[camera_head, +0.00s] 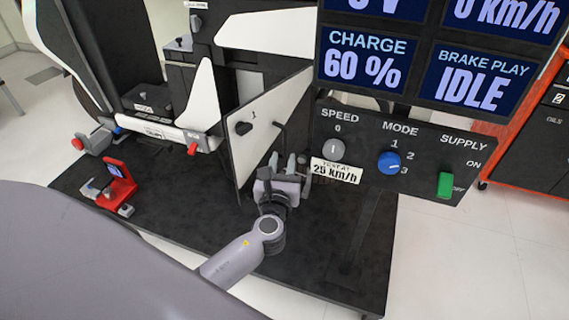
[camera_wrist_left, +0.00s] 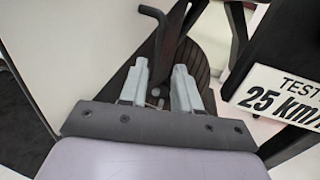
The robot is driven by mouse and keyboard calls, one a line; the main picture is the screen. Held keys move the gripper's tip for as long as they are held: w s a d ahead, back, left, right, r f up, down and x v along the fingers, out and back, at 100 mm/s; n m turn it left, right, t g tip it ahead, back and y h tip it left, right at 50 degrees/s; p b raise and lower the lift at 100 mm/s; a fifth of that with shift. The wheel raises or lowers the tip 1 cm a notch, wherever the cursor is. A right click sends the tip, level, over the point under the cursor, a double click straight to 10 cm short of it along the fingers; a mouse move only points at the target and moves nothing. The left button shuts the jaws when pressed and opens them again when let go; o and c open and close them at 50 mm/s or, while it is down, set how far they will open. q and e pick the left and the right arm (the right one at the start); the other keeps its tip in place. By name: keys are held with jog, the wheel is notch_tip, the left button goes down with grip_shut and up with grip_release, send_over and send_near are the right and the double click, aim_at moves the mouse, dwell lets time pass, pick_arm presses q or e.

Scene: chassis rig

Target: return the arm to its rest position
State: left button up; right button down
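My left gripper (camera_head: 283,162) is in front of the chassis rig, close to the right side of the white panel marked 1 (camera_head: 262,125). In the left wrist view its two grey fingers (camera_wrist_left: 160,88) stand apart with a gap between them. A bent black rod (camera_wrist_left: 157,45) shows just beyond the fingertips and lines up with the gap; I cannot tell whether it touches them. My left arm (camera_head: 240,258) reaches in from the bottom left. My right gripper is not in view.
The control board (camera_head: 400,150) with knobs and a green supply switch (camera_head: 445,184) is right of the gripper, its "TEST AT 25 km/h" label (camera_head: 336,171) nearby. A display (camera_head: 420,60) stands above. A red holder (camera_head: 117,185) sits at left on the black base (camera_head: 190,205).

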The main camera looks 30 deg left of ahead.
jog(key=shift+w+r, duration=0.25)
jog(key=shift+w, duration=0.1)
